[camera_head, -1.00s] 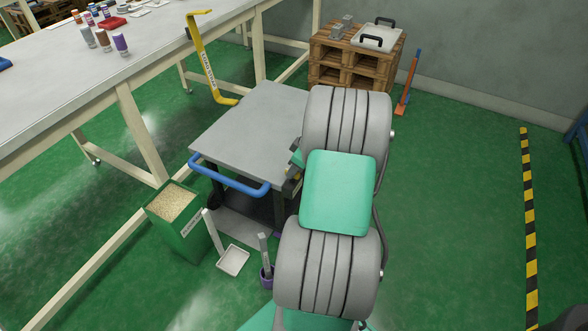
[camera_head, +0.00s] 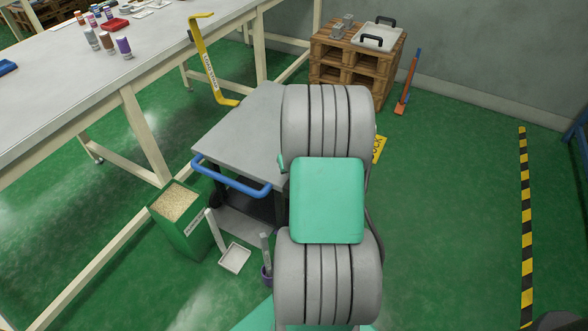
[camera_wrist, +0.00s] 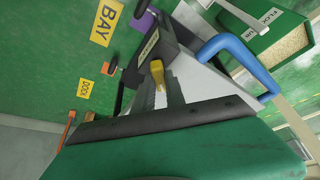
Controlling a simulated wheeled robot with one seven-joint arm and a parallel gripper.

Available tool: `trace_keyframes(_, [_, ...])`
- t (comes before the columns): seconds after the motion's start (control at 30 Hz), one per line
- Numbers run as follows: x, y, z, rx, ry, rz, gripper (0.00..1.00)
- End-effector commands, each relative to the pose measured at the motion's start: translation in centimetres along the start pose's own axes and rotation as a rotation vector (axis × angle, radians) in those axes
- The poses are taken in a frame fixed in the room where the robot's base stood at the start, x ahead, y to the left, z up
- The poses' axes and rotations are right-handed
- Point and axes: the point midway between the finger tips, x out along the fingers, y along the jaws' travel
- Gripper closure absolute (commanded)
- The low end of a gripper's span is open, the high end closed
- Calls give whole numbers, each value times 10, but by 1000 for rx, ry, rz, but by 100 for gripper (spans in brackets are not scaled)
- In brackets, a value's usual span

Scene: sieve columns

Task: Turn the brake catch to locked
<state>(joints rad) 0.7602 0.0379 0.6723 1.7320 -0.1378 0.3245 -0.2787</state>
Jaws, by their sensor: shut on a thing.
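The brake catch (camera_wrist: 157,73) is a small yellow lever on a dark housing (camera_wrist: 148,48) with a pale label, in the wrist view. My gripper (camera_wrist: 163,84) is shut on the catch, its grey fingertips at the lever. The housing is on the grey-topped trolley (camera_head: 235,128), whose blue handle (camera_head: 232,180) also shows in the wrist view (camera_wrist: 237,60). In the head view my arm hides the catch and my gripper. I cannot read the catch's setting.
A green bin of pale grains (camera_head: 183,225) and a white tray (camera_head: 235,259) stand before the trolley. A workbench (camera_head: 60,105) is at left, a pallet stack (camera_head: 345,66) behind. A yellow floor sign (camera_head: 379,149) is right of my arm.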

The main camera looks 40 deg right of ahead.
Motion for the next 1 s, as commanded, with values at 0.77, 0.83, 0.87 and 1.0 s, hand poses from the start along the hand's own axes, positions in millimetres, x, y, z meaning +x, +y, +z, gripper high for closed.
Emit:
trace_keyframes(0.77, [0,-4,-2,626,0,260,100])
trace_keyframes(0.83, [0,-5,-2,662,1,275,100])
trace_keyframes(0.87, [0,-4,-2,676,1,281,100])
trace_keyframes(1.0, [1,-4,-2,727,0,302,100])
